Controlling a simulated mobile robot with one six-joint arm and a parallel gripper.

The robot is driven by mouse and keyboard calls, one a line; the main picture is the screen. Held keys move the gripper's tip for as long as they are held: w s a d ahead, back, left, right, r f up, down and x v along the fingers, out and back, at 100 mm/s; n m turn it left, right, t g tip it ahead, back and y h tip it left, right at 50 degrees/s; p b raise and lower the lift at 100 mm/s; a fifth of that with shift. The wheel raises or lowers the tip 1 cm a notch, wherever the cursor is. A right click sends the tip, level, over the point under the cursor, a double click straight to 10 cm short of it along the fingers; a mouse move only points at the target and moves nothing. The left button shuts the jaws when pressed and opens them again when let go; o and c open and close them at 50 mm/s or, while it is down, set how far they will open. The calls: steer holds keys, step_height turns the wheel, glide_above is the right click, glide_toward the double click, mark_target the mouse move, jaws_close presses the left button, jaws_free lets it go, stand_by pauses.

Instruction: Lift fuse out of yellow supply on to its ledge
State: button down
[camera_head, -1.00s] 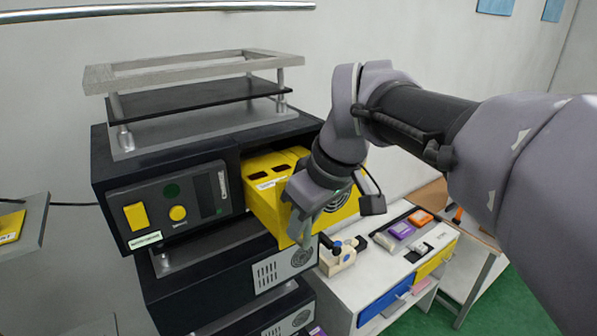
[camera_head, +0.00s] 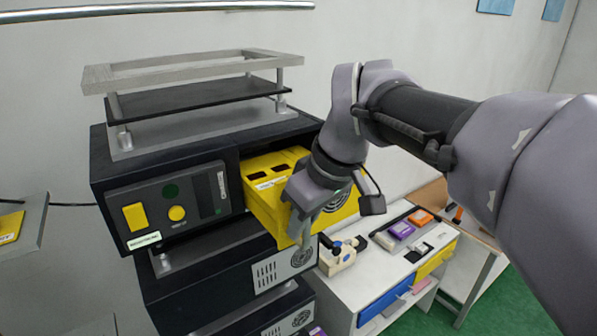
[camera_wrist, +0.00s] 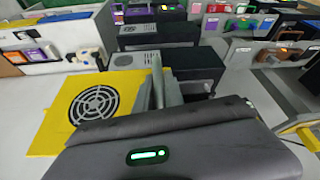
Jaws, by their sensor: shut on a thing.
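The yellow supply (camera_head: 262,189) is a box in the upper black rack unit (camera_head: 110,170), pulled partly out of its bay. Its top shows dark square openings and a white label. Its front has a round fan grille, which is clear in the wrist view (camera_wrist: 95,103). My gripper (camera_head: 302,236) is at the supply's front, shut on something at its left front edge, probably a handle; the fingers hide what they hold. In the wrist view the fingers (camera_wrist: 158,82) stand close together beside the yellow face. I cannot make out a fuse or its ledge for certain.
More black rack units (camera_head: 230,285) stand below. A raised grey frame (camera_head: 190,72) stands on top. A white bench (camera_head: 390,262) at right carries a beige device (camera_head: 342,256) and coloured blocks (camera_head: 402,230). A small shelf (camera_head: 25,225) is at left. Green floor is clear at far right.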

steer(key=shift+s+f, duration=0.1)
stand_by(0.4)
steer(key=shift+s+d+b, duration=0.35)
steer(key=shift+s+d, duration=0.35)
steer(key=shift+s, duration=0.25)
steer(key=c, duration=1.5)
jaws_free()
steer(key=shift+o, duration=0.2)
